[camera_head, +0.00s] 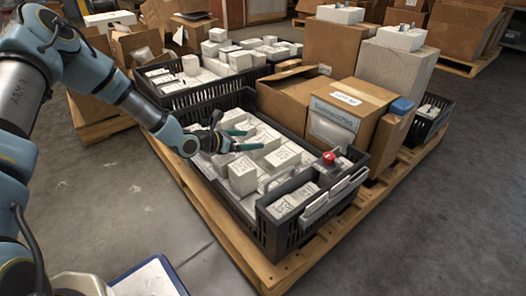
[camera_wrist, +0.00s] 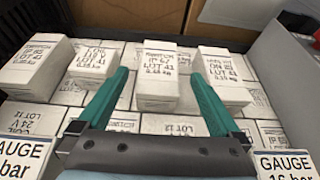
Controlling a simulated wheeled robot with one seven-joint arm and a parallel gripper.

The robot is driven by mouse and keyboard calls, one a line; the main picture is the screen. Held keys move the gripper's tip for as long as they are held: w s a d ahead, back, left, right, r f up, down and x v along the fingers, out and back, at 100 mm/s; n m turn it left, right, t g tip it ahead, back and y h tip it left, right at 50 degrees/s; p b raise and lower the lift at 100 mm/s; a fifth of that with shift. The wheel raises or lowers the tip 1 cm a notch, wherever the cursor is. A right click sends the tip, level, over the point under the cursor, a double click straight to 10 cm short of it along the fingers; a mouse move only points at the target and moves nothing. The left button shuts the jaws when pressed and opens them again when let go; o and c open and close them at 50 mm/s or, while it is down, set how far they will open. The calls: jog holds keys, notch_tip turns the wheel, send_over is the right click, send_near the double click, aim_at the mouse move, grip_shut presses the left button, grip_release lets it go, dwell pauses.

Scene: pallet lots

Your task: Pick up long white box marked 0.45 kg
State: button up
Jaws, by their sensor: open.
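Several white boxes with black print stand in a black crate (camera_head: 262,232). In the wrist view, a long white box (camera_wrist: 158,75) marked IP 67 and LOT 41 lies ahead, between the lines of my fingers. Another long box (camera_wrist: 225,75) marked LOT 41 is to its right, and two more, a left box (camera_wrist: 93,58) and a far-left box (camera_wrist: 38,60), are to its left. Their weight lines are too small to read surely, so I cannot tell which says 0.45 kg. My gripper (camera_head: 252,139), with green fingers, is open and empty above the crate; it also shows in the wrist view (camera_wrist: 161,80).
A cardboard carton (camera_head: 345,115) and an open carton (camera_head: 285,95) stand right behind the crate. A red button (camera_head: 328,157) sits at the crate's divider. A second crate (camera_head: 190,97) of white boxes is behind. The pallet (camera_head: 290,268) borders clear floor.

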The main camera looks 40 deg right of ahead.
aim_at(263, 139)
jog(key=b+x, duration=0.1)
jog(key=x, duration=0.2)
jog(key=shift+f, duration=0.1)
jog(key=b+x, duration=0.3)
jog(key=x, duration=0.1)
jog(key=shift+d+f+b, duration=0.1)
jog(key=shift+f+b, duration=0.2)
jog(key=shift+b, duration=0.05)
jog(key=shift+d, duration=0.4)
grip_shut()
